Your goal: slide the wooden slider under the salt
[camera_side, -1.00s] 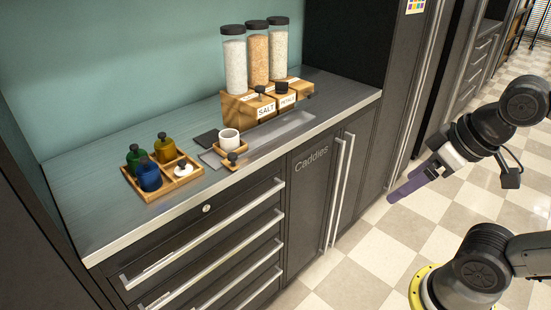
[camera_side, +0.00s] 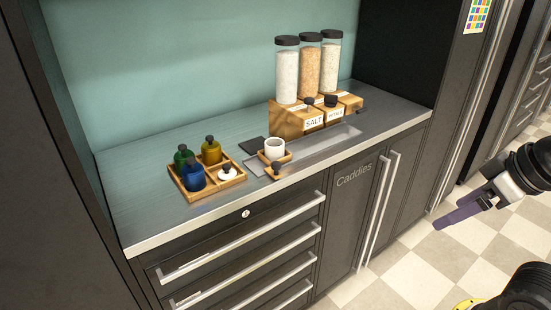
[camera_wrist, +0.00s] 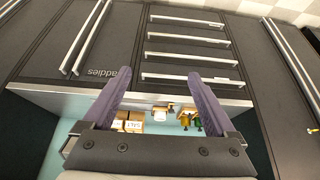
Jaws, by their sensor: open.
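The small wooden slider (camera_side: 276,158) holds a white cup (camera_side: 275,146) and has a dark knob at its front. It sits at the left end of a grey metal track on the counter. The wooden dispenser block labelled SALT (camera_side: 312,123) stands to its right, behind the track, under a clear tube of white grains (camera_side: 287,76). My gripper (camera_side: 441,222) is open and empty, out over the floor to the right of the counter front, well away from the slider. In the wrist view its purple fingers (camera_wrist: 159,73) are spread, with the slider (camera_wrist: 160,117) and SALT block (camera_wrist: 134,126) small beyond them.
A wooden tray (camera_side: 241,178) with green, amber and blue bottles and a white lidded jar stands at the left. Two more tubes, including one above a PETALS-like label (camera_side: 335,114), stand beside the salt. Drawers with long handles (camera_side: 255,234) face the open floor.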

